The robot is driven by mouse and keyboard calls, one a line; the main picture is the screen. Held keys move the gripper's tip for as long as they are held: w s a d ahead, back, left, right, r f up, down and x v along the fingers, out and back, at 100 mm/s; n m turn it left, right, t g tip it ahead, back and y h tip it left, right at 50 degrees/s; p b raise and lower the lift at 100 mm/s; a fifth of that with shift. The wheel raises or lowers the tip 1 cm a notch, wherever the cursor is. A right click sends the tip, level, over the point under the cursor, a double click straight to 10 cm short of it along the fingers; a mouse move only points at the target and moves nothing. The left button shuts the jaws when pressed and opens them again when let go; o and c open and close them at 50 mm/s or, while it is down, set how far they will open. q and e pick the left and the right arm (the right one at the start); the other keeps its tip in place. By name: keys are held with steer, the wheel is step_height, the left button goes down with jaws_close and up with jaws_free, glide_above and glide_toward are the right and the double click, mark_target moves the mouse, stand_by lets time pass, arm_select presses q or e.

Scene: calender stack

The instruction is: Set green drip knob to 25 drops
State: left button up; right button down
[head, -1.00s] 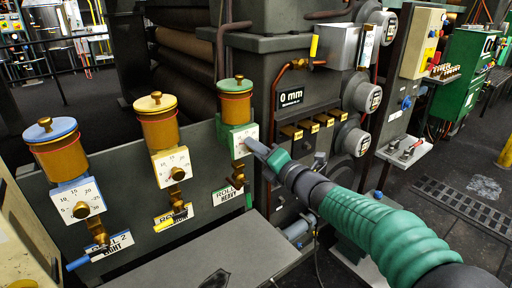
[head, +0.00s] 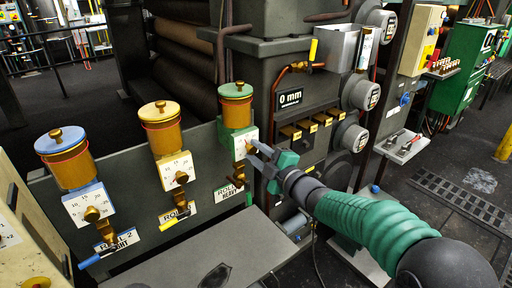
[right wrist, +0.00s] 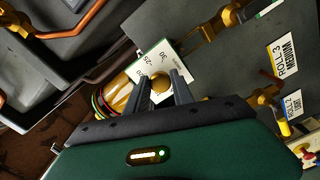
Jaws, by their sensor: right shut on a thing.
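The green-topped drip oiler (head: 237,112) is the rightmost of three on the grey panel. Its white dial plate (head: 239,144) faces me, partly covered by my right gripper. My right gripper (head: 256,152) has its fingers at the right side of that dial. In the right wrist view the fingers (right wrist: 161,88) are closed around the round brass knob (right wrist: 160,83), one on each side. The dial there shows 30, 25 and 20, tilted; the knob's pointer setting cannot be read. My left gripper is not in view.
The yellow-topped oiler (head: 159,127) and blue-topped oiler (head: 66,158) stand to the left with their own dials and brass knobs. Brass valves and roll labels sit below them. A grey machine with gauges (head: 361,92) and a copper pipe stands close on the right.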

steer(key=m+p, duration=0.3)
steer(key=m, duration=0.2)
steer(key=shift+d+r+m+p, duration=0.1)
steer(key=shift+m+p, duration=0.2)
steer(key=m+p, duration=0.3)
steer(key=m, duration=0.2)
steer(key=shift+f+p, duration=0.2)
steer(key=shift+p, duration=0.2)
steer(key=m+p, duration=0.3)
steer(key=m, duration=0.3)
steer(key=shift+s+p, duration=0.1)
steer(key=shift+p, duration=0.25)
steer(key=m+p, duration=0.2)
steer(key=m, duration=0.1)
steer(key=shift+s+a+f, duration=0.1)
steer(key=shift+a+f, duration=0.05)
steer(key=shift+a, duration=0.1)
steer(key=shift+f+m+p, duration=0.15)
steer(key=shift+m+p, duration=0.4)
steer(key=shift+m, duration=0.55)
